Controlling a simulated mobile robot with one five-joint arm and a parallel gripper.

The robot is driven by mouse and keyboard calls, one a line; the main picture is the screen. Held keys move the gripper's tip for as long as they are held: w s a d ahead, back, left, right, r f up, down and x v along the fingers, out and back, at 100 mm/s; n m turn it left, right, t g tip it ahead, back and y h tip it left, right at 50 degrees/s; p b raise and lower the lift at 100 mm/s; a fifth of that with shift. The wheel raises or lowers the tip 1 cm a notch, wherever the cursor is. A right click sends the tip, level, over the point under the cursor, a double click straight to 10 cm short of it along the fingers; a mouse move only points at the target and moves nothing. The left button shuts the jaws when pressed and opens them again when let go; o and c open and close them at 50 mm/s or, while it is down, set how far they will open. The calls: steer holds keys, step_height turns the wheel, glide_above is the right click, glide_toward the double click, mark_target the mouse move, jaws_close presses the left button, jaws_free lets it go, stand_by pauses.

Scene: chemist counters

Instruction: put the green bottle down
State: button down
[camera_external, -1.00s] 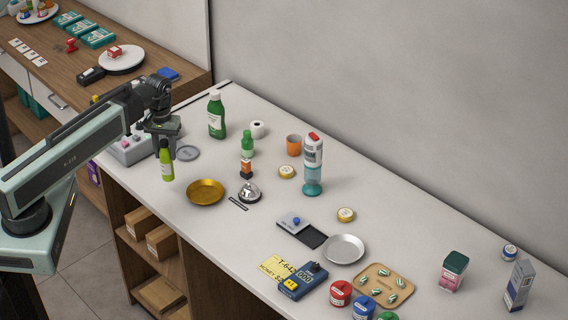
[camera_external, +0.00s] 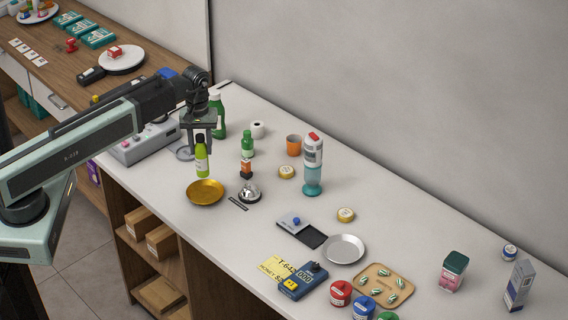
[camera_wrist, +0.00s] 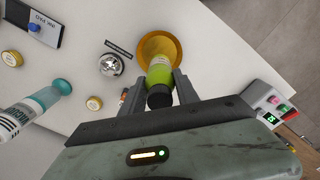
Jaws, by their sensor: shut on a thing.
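The green bottle (camera_external: 202,160) is lime green with a black cap and hangs upright in my gripper (camera_external: 201,140). My gripper is shut on its upper part. In the outside view the bottle's lower end shows just above and behind the gold dish (camera_external: 206,192). In the wrist view the bottle (camera_wrist: 159,74) is between my fingers (camera_wrist: 158,90), and the gold dish (camera_wrist: 151,43) shows beyond its bottom end. I cannot tell whether the bottle touches the dish.
A silver bell (camera_external: 249,192) stands right of the dish. A small green bottle (camera_external: 247,144) and a large green bottle (camera_external: 218,116) stand farther back. A grey device (camera_external: 143,143) is at the left. The counter (camera_external: 225,245) is clear in front of the bell.

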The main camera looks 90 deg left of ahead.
mark_target(200, 136)
steer(key=shift+w+d, duration=0.1)
steer(key=shift+d, duration=0.1)
step_height(200, 136, down, 8)
steer(key=b, duration=0.8)
steer(key=shift+a+f+b, duration=0.1)
steer(key=shift+f+b, duration=0.15)
steer(key=shift+b, duration=0.05)
steer(key=shift+r, duration=0.25)
steer(key=shift+f, duration=0.2)
steer(key=c, duration=0.9)
jaws_free()
steer(key=shift+r, duration=0.1)
step_height(200, 136, up, 12)
steer(key=p, duration=1.2)
steer(key=shift+r+p, duration=0.25)
steer(key=shift+p, duration=0.1)
steer(key=shift+f, duration=0.1)
